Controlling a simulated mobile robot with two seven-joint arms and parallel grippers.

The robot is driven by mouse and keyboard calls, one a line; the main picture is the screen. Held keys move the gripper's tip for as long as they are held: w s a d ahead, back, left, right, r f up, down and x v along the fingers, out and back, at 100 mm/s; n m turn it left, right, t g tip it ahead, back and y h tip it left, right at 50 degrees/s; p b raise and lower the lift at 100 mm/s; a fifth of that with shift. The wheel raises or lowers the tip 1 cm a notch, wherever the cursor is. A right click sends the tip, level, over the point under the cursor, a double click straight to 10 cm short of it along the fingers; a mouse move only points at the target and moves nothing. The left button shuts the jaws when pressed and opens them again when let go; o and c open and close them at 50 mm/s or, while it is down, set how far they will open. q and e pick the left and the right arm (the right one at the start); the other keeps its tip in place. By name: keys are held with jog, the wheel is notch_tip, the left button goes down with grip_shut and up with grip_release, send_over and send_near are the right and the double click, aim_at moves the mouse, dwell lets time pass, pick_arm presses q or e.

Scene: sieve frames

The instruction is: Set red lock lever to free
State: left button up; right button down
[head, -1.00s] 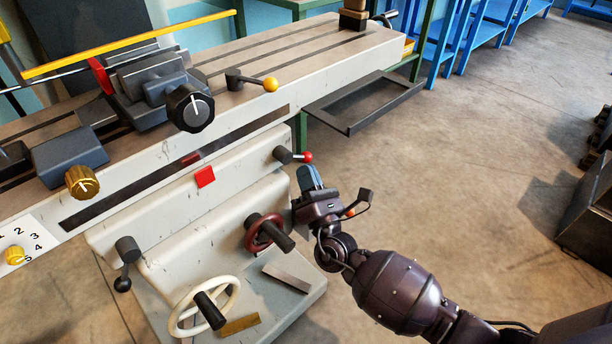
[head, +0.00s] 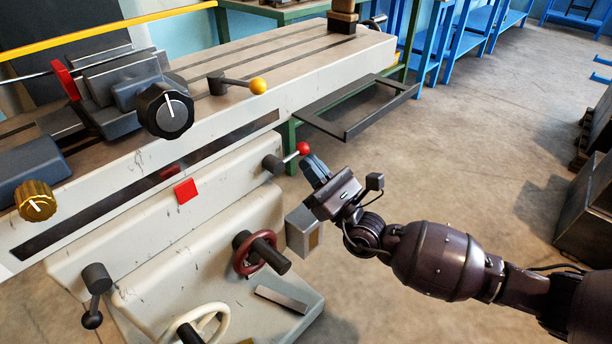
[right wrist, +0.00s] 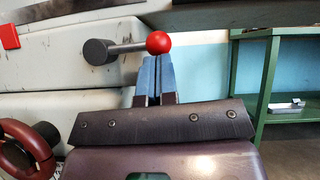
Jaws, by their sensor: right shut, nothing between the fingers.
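The red lock lever has a dark hub (head: 272,165) on the machine's pale front and a red ball knob (head: 303,148). It points right and slightly up in the head view. My right gripper (head: 315,168) is shut and empty, its blue-grey fingers just below and right of the knob. In the right wrist view the closed fingertips (right wrist: 153,68) lie directly under the red knob (right wrist: 159,42), and its hub (right wrist: 100,51) is to the left. The fingers look very close to the knob; I cannot tell whether they touch. My left gripper is not in view.
A dark red handwheel (head: 250,262) sits below the lever. A yellow-knobbed lever (head: 258,87) is above it. A dark open tray frame (head: 350,130) juts out to the right.

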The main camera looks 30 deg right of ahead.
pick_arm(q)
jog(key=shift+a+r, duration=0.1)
pick_arm(e)
jog(key=shift+w+d+r+n+g+y, duration=0.1)
jog(key=shift+r+n+g+y, duration=0.2)
jog(key=shift+n+y, duration=0.3)
jog(key=shift+s+d+r+n+g+y, duration=0.15)
jog(key=shift+n+g+y, duration=0.2)
jog(key=shift+n, duration=0.45)
jog(key=shift+w+a+r+n+g+y, duration=0.15)
jog(key=shift+r+n+g+y, duration=0.1)
jog(key=shift+n+y, duration=0.4)
jog(key=shift+d, duration=0.1)
